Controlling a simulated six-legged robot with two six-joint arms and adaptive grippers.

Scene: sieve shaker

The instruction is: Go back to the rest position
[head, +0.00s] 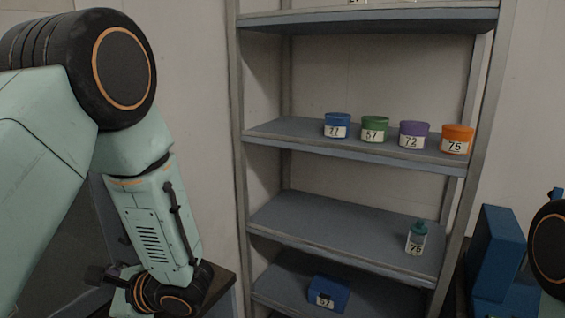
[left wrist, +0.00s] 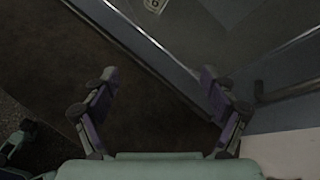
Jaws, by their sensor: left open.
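My left arm comes in from the left in the head view and hangs down beside the shelf rack (head: 240,150). My left gripper, partly hidden by the wrist in the head view, shows in the left wrist view (left wrist: 158,80) with its two fingers spread apart. Nothing is between the fingers. Below them is a dark brown surface (left wrist: 140,110). My right gripper is not in view.
The rack's middle shelf holds a blue tub (head: 337,125), green tub (head: 375,129), purple tub (head: 413,134) and orange tub (head: 457,138). A teal-capped bottle (head: 416,240) stands lower. A blue box (head: 328,293) is below. A blue block-shaped object (head: 495,250) stands right.

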